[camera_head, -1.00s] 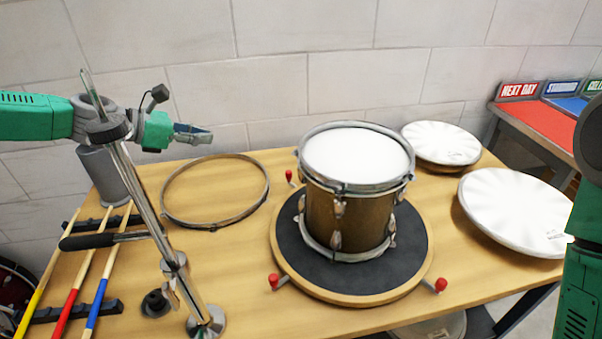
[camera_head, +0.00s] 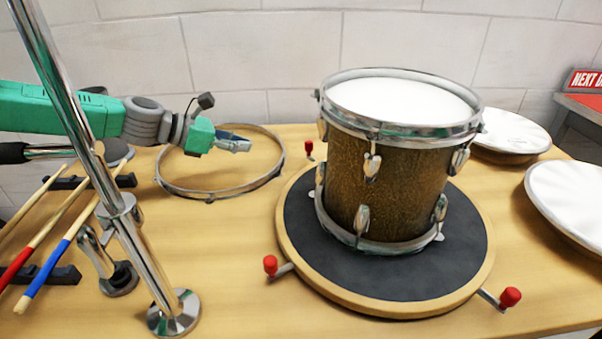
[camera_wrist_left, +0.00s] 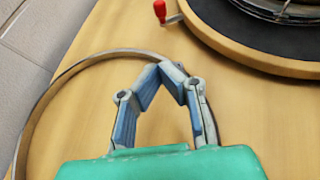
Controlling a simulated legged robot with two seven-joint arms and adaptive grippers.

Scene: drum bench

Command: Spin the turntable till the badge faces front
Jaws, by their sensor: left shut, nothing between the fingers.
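The turntable (camera_head: 300,235) is a round wooden disc with a dark top, on the bench right of centre. Red-knobbed pegs stick out from its rim: a back-left one (camera_head: 309,148), a front-left one (camera_head: 270,265) and a front-right one (camera_head: 510,297). A brown drum (camera_head: 385,190) with a white head stands upright on it. I see no badge on the side facing me. My left gripper (camera_head: 245,145) is shut and empty above the loose hoop, left of the turntable and apart from it. In the left wrist view its fingertips (camera_wrist_left: 172,68) meet, and a red knob (camera_wrist_left: 160,10) shows beyond. My right gripper is out of view.
A loose metal hoop (camera_head: 210,196) lies on the bench (camera_head: 225,275). A chrome stand (camera_head: 145,245) rises at the left, near several coloured sticks (camera_head: 45,270). White drum heads (camera_head: 568,205) lie at the right. The bench front between stand and turntable is clear.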

